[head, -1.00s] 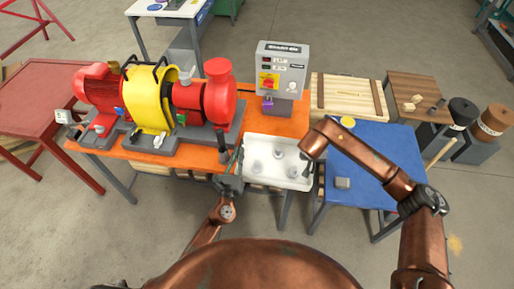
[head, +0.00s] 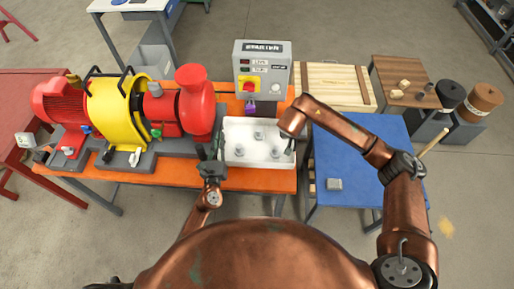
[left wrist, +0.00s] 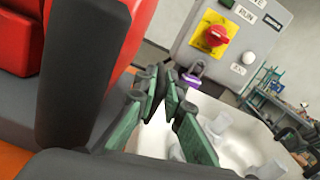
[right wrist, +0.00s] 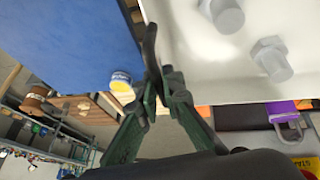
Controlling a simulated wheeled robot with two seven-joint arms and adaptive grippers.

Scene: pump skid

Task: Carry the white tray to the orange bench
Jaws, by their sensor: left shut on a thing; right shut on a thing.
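The white tray (head: 258,164) is over the right end of the orange bench (head: 255,181), beside the red and yellow pump and in front of the grey control box. I cannot tell whether it touches the bench top. It looks roughly level and holds pale bolts (head: 259,136). My left gripper (head: 217,152) is shut on the tray's left wall; the left wrist view shows its fingers (left wrist: 165,88) at the rim. My right gripper (head: 291,146) is shut on the right wall; the right wrist view shows its fingers (right wrist: 158,82) at the tray edge (right wrist: 185,70).
The pump (head: 120,110) stands close left of the tray. The control box (head: 262,72) with a purple padlock (head: 250,108) stands just behind it. A wooden crate (head: 330,88) is behind.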

